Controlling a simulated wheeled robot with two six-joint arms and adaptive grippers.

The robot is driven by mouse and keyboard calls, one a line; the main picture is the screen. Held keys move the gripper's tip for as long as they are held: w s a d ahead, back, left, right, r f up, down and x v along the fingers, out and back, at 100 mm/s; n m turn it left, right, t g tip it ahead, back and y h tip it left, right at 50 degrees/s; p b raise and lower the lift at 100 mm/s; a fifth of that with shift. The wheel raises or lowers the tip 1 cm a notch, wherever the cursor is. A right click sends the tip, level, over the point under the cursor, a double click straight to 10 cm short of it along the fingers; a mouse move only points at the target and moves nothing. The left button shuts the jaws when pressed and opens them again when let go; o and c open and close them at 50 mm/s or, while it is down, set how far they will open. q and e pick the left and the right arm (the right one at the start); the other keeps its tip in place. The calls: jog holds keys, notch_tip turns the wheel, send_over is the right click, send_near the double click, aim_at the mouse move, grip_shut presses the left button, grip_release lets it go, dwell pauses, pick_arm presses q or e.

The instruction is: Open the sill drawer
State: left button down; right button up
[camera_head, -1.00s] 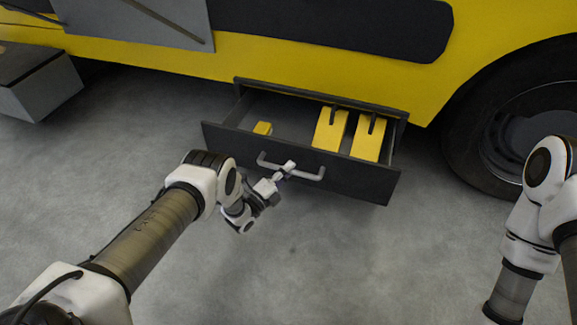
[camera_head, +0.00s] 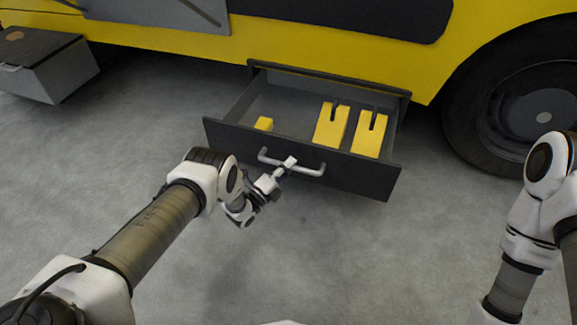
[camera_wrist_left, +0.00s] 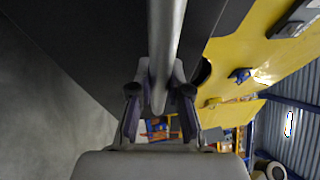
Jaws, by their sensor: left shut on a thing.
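The sill drawer (camera_head: 350,178) is a dark grey box pulled out from the lower side of the yellow vehicle. In the left wrist view the handle bar (camera_wrist_left: 165,60) passes between the fingers of the left gripper (camera_wrist_left: 160,95). My right gripper is out of view; only my right arm shows at the right edge.
The yellow vehicle (camera_head: 440,75) stands behind the drawer, with a black wheel (camera_head: 530,110) at the right. A grey box (camera_head: 48,70) juts out at the far left. The grey concrete floor (camera_head: 350,260) in front of the drawer is clear.

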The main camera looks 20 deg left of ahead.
pick_arm(q)
jog(key=c, duration=1.1)
grip_release()
jog(key=v, duration=1.2)
